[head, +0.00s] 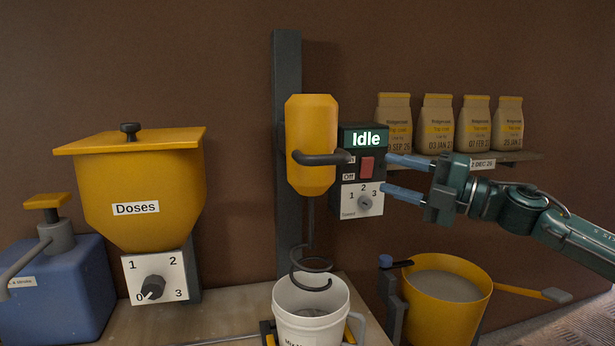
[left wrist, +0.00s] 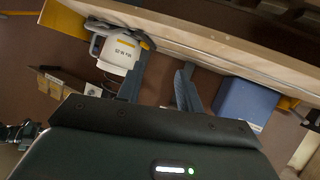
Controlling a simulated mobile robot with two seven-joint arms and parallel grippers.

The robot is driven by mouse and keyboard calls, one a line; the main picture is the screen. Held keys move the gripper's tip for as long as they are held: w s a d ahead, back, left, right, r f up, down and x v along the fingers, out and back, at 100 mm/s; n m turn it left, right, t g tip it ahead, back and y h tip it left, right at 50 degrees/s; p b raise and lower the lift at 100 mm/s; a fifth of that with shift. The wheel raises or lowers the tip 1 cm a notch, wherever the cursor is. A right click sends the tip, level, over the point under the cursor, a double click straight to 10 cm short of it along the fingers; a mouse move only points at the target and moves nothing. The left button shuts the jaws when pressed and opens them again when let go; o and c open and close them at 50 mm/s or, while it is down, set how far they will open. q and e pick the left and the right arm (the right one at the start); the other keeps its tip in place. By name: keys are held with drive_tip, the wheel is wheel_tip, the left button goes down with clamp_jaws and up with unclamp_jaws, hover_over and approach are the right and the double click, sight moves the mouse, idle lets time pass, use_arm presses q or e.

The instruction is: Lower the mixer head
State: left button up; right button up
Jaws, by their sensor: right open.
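The yellow mixer head (head: 310,125) sits on an upright grey column (head: 287,60), with a dark curved handle (head: 322,158) across its front. A spiral whisk (head: 312,262) hangs from it over the white bucket (head: 312,328); whether its tip is inside the rim I cannot tell. The bucket also shows upside down in the left wrist view (left wrist: 118,52). My right gripper (head: 388,176) is open and empty, its blue fingers beside the control box, right of the handle and apart from it.
The control box (head: 363,135) reads "Idle", with a red switch (head: 367,167) and a speed knob (head: 365,203). A yellow doses hopper (head: 140,190) and blue tank (head: 60,285) stand left. A yellow bucket (head: 440,315) stands right, below several bags (head: 437,125) on a shelf.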

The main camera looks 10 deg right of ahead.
sight(334, 162)
drive_tip(key=x, duration=0.4)
drive_tip(key=p+x, duration=0.1)
drive_tip(key=x, duration=0.4)
drive_tip(key=p+x, duration=0.1)
drive_tip(key=x, duration=0.3)
drive_tip(key=shift+w+a+f, duration=0.25)
drive_tip(key=shift+w+f, duration=0.05)
drive_tip(key=shift+w, duration=0.05)
clamp_jaws()
